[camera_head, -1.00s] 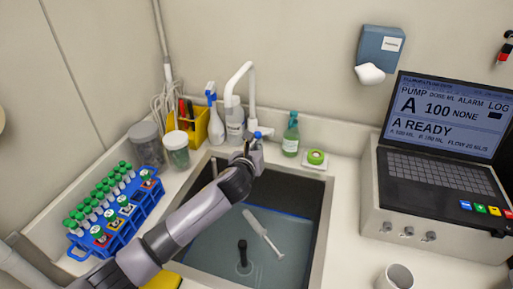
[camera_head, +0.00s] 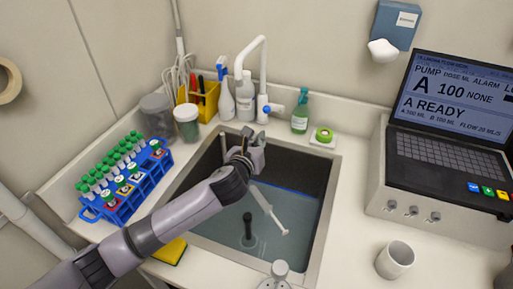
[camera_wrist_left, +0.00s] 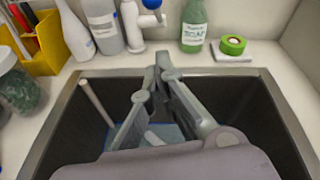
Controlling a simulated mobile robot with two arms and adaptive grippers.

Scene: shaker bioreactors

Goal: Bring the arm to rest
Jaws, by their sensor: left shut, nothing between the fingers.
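My left arm comes in from the lower left in the head view and reaches over the sink (camera_head: 310,215). My left gripper (camera_head: 248,134) is above the back part of the sink, near the tap (camera_head: 262,85), and holds nothing. In the left wrist view its fingers (camera_wrist_left: 162,62) come together at the tips, over the sink basin. A white syringe (camera_head: 267,210) and a dark upright rod (camera_head: 248,228) are in the water-filled sink, partly behind my arm. My right gripper is not seen.
A blue rack (camera_head: 118,214) of green-capped tubes stands left of the sink. Jars, a yellow caddy (camera_head: 208,103), bottles and a green soap bottle (camera_head: 300,113) line the back. A pump unit (camera_head: 440,190) and a white cup (camera_head: 395,260) stand at right.

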